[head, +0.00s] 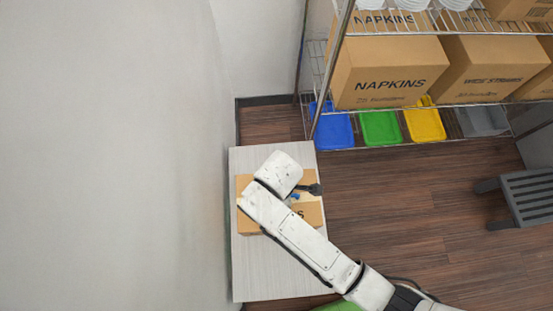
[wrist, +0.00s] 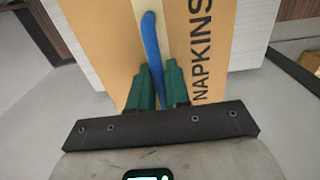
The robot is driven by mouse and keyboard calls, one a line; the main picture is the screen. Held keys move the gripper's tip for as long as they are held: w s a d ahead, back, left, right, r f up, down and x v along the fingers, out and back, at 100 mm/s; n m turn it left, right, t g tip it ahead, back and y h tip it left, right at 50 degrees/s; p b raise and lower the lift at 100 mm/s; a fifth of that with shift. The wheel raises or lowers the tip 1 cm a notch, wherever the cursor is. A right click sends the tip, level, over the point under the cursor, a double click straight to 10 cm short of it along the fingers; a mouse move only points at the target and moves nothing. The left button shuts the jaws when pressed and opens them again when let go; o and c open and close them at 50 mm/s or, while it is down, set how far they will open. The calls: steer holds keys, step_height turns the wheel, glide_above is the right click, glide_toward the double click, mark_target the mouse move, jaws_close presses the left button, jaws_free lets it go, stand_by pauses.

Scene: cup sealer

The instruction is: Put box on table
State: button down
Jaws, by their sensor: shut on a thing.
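A cardboard box (head: 312,213), partly under my arm, is over the pale table (head: 270,275) in the head view. In the wrist view the box (wrist: 90,45) shows the word NAPKINS, a pale tape strip and a blue strap-like handle (wrist: 152,45). The green fingers of my gripper (wrist: 158,78) are shut on this blue handle. The table's pale top (wrist: 85,30) shows beyond the box. The box's underside is hidden, so I cannot tell whether it touches the table.
A wall (head: 120,150) runs close along the table's left side. A wire shelf at upper right holds more cardboard boxes (head: 390,75), with blue (head: 335,130), green (head: 380,128) and yellow (head: 424,125) bins below. A grey stool (head: 525,195) stands right. Wooden floor lies between.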

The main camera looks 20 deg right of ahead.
steer(key=shift+w+f, duration=0.75)
steer(key=shift+f, duration=0.1)
steer(key=shift+w+f+b, duration=0.1)
steer(key=shift+f+b, duration=0.2)
steer(key=shift+f, duration=1.45)
steer(key=c, duration=1.1)
jaws_free()
step_height(320, 180, up, 12)
steer(key=p, duration=0.1)
